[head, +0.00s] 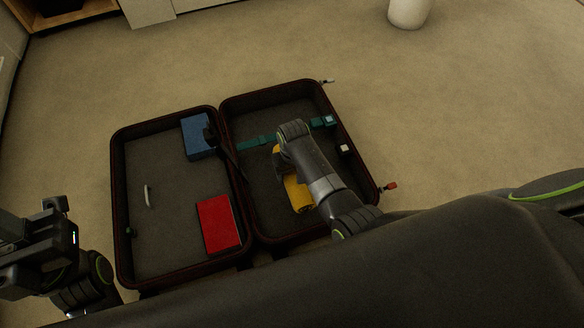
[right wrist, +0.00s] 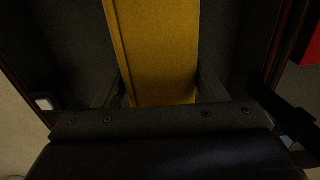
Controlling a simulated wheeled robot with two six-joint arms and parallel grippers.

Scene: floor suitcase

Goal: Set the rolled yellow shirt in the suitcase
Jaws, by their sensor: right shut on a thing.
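The rolled yellow shirt (head: 298,196) is inside the right half of the open suitcase (head: 180,275), low over or on its dark floor; I cannot tell if it touches. My right gripper (right wrist: 163,88) is shut on it, with one finger on each side of the yellow roll (right wrist: 155,45) in the right wrist view. In the head view my right arm covers part of the shirt and hides the fingertips. My left gripper (head: 45,225) is at the far left, outside the suitcase, and its jaws are not clear.
The left half holds a blue item (head: 197,137) at the back and a red item (head: 217,224) at the front. A green strap (head: 256,142) crosses the right half. A white object (head: 408,12) stands on the carpet behind. The carpet around is mostly clear.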

